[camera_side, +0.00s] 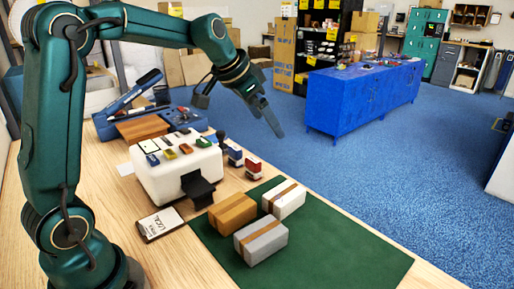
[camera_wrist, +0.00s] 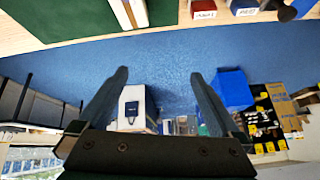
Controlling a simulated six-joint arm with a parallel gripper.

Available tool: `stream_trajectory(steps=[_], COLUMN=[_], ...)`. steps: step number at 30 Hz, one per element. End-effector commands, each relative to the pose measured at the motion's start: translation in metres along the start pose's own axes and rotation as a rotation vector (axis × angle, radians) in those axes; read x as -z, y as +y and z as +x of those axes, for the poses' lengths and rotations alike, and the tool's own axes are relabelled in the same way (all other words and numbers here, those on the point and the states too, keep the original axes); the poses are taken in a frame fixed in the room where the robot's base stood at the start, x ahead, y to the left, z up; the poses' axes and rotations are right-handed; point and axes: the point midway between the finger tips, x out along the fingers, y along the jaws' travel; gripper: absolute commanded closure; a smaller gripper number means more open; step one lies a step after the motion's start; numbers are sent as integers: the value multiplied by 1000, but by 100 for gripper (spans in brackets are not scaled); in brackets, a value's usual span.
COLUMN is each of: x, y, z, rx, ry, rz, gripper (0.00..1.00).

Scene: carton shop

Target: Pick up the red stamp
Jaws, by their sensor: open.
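The red stamp (camera_side: 253,163) stands on the wooden table between the white box-shaped machine and the green mat. Its red body also shows at the top edge of the wrist view (camera_wrist: 204,6), cut off by the frame. A blue stamp (camera_side: 235,154) stands just left of it, and a dark round-handled stamp (camera_side: 221,138) stands behind. My gripper (camera_side: 274,130) is raised in the air, apart from the stamps. In the wrist view my gripper (camera_wrist: 158,74) has its two fingers spread, with nothing between them but the distant floor.
Three parcels, orange-brown (camera_side: 232,213), white (camera_side: 284,199) and grey (camera_side: 261,241), lie on the green mat (camera_side: 335,245). The white machine (camera_side: 170,178) with small coloured items on top stands left of the stamps. The mat's right part is clear.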

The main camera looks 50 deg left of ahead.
Motion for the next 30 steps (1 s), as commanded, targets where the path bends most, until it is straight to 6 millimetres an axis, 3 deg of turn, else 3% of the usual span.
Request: stream_trajectory(steps=[1,6,12,18,30], x=[-1,-17,-54,-74,-81], y=[-15,-56,-80,-85,-83], z=[20,74,119,135,175], rx=[1,-2,-19,-29,-27], ry=[-21,-80,-161,-202,-200], rz=[-18,-82,-171,-205,-203], gripper=[0,0,0,0,0])
